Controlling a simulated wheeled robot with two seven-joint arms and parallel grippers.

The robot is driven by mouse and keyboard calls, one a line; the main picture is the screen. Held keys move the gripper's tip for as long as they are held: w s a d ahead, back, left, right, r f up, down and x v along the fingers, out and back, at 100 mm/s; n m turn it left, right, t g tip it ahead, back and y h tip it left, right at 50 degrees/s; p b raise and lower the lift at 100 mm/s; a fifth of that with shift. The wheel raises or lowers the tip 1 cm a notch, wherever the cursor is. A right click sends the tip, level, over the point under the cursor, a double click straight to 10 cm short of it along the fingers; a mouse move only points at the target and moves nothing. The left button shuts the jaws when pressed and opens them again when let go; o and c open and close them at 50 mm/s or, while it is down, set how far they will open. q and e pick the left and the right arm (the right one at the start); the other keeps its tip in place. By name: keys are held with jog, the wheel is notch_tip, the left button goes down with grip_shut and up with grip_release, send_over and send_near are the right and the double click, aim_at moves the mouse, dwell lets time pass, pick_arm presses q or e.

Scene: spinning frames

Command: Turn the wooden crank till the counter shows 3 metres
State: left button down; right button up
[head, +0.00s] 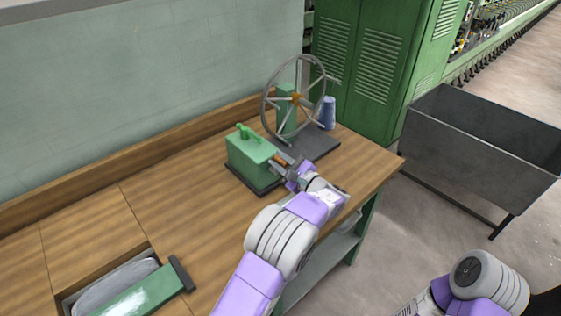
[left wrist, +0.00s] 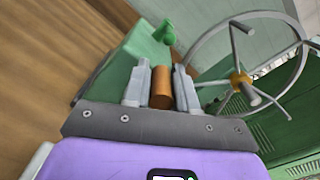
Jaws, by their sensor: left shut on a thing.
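The wooden crank handle (left wrist: 161,88) is an orange-brown cylinder between the two fingers of my left gripper (left wrist: 160,85) in the left wrist view. My left gripper (head: 284,170) is shut on it, at the right side of the green counter box (head: 250,155) in the head view. The box has a green fitting on top and stands on a dark base. No counter reading can be made out in either view. A spoked metal wheel (head: 266,103) stands upright behind the box and also shows in the left wrist view (left wrist: 295,62). My right gripper is not in view.
The wooden bench (head: 150,215) is clear left of the box. A blue-grey cone (head: 328,113) stands beside the wheel. A grey metal bin (head: 470,140) stands right of the bench, near a green cabinet (head: 375,60).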

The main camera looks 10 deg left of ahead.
pick_arm(q)
jog(key=shift+d, duration=0.15)
jog(key=shift+w+d+r+m+p, duration=0.15)
jog(key=shift+w+m+p, duration=0.2)
jog(key=shift+p, duration=0.5)
jog(key=shift+w+d+f+m+p, duration=0.35)
jog(key=shift+w+m+p, duration=0.1)
jog(key=shift+m+p, duration=0.6)
jog(key=shift+w+d+f+m+p, duration=0.2)
jog(key=shift+w+d+m+p, duration=0.15)
jog(key=shift+m+p, duration=0.7)
jog(key=shift+w+d+f+m+p, duration=0.3)
jog(key=shift+w+m+p, duration=0.2)
jog(key=shift+m+p, duration=0.55)
jog(key=shift+f, duration=0.1)
jog(key=c, duration=1)
grip_release()
jog(key=shift+w, duration=0.1)
jog(key=shift+o, duration=0.2)
